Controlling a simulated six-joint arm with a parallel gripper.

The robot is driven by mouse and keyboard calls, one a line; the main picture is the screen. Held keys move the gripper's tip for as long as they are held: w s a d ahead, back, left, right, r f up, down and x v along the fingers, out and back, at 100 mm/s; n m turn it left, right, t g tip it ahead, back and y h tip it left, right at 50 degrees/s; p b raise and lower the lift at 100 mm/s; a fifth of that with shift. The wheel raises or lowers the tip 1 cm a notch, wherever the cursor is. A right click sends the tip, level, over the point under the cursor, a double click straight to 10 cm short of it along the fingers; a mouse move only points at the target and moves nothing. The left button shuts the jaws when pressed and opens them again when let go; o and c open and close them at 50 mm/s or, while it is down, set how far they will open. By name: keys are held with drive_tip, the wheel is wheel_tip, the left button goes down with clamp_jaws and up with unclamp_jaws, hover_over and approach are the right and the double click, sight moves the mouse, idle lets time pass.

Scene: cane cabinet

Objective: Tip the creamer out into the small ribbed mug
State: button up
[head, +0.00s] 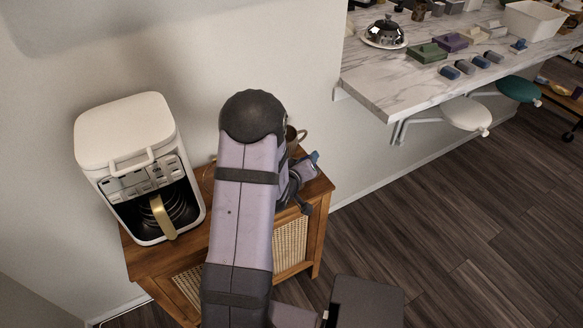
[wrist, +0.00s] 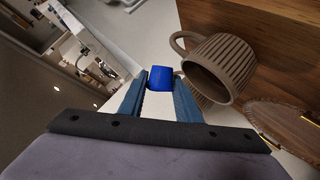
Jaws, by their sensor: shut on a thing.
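My gripper (wrist: 160,88) is shut on a small blue thing, which I take for the creamer (wrist: 160,77), between its blue fingertips. The wrist view is strongly tilted, and I cannot tell the creamer's tilt or its contents. The brown ribbed mug (wrist: 217,68) is just right of the creamer in the wrist view, its handle toward the upper left and its opening facing the camera. In the head view the mug (head: 292,136) shows only partly behind my arm, on the cabinet top. The creamer cannot be made out clearly in the head view.
A white coffee maker (head: 126,135) stands on the left of the wooden cane cabinet (head: 290,247). A round brown thing (wrist: 285,125) shows at the right of the wrist view. A marble counter (head: 385,82) with several objects is at the upper right. Open floor lies right of the cabinet.

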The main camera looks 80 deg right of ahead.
drive_tip(key=shift+w+r+n+g+p, duration=0.15)
drive_tip(key=shift+w+n+g+p, duration=0.2)
drive_tip(key=shift+n+g+p, duration=0.25)
idle(0.9)
drive_tip(key=shift+w+r+n+g+p, duration=0.15)
drive_tip(key=shift+n+g+p, duration=0.1)
drive_tip(key=shift+n+g, duration=0.4)
drive_tip(key=shift+w+r+n+g+p, duration=0.1)
drive_tip(key=shift+n+g+p, duration=0.2)
drive_tip(key=shift+n, duration=0.65)
idle(1.9)
drive_tip(key=shift+w+n+g+h+b, duration=0.3)
drive_tip(key=shift+w+n+g, duration=0.15)
drive_tip(key=shift+w+n, duration=0.3)
idle(0.8)
drive_tip(key=shift+s+r+m, duration=0.15)
drive_tip(key=shift+s+m, duration=0.5)
drive_tip(key=shift+s, duration=0.1)
drive_tip(key=shift+s+f+m+t, duration=0.25)
drive_tip(key=shift+s+m+t, duration=0.05)
drive_tip(key=shift+m+t, duration=0.6)
drive_tip(key=shift+w, duration=0.15)
drive_tip(key=shift+m+t, duration=0.3)
